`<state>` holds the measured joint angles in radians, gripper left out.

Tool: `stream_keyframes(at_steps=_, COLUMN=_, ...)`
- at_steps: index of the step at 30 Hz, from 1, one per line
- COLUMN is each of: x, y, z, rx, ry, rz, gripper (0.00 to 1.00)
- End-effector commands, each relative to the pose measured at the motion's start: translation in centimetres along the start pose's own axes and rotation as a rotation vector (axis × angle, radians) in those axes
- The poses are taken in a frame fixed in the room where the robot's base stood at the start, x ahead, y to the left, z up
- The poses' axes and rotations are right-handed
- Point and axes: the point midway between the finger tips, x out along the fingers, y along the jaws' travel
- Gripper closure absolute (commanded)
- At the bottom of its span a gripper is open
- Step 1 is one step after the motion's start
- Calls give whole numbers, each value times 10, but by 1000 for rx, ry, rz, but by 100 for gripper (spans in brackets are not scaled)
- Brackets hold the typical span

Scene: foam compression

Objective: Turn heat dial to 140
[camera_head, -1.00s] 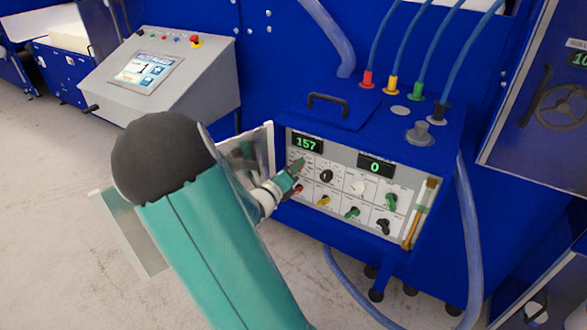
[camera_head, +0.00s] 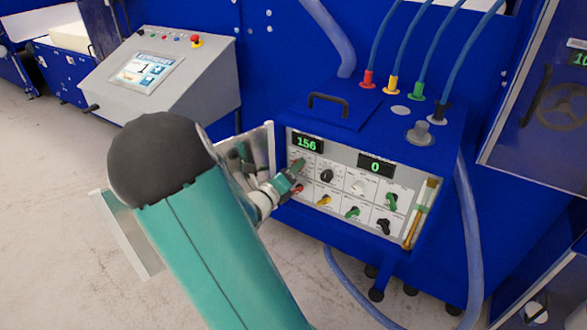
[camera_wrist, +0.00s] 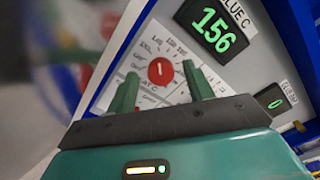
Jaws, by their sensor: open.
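A red dial (camera_wrist: 161,71) with a pale pointer mark sits on the light panel below a green display (camera_wrist: 213,29) reading 156. The display also shows in the head view (camera_head: 307,144). My gripper (camera_wrist: 162,77) is open, with one green finger on each side of the red dial in the wrist view. I cannot tell whether the fingers touch it. In the head view my gripper (camera_head: 296,170) is at the panel's upper left, below the 156 display, and hides the dial there.
A second display (camera_head: 375,167) reads 0. Nearby are a black knob (camera_head: 326,176), a white knob (camera_head: 358,187), a yellow knob (camera_head: 325,200) and green knobs (camera_head: 391,201). A brush (camera_head: 419,212) hangs at the panel's right side. An open grey door (camera_head: 258,150) stands left of the panel.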

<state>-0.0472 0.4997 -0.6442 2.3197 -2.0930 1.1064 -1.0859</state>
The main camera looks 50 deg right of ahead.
Motion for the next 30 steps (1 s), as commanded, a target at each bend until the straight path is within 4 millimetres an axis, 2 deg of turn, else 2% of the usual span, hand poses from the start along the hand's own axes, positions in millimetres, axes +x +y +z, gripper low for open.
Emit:
stream_keyframes(at_steps=15, x=-106, y=0, z=1, rx=0, ry=-3, rz=4, gripper=48)
stream_keyframes(at_steps=21, x=-125, y=0, z=0, rx=0, ry=-1, rz=1, gripper=48)
stream_keyframes(at_steps=30, x=-126, y=0, z=0, rx=0, ry=0, rz=0, gripper=48)
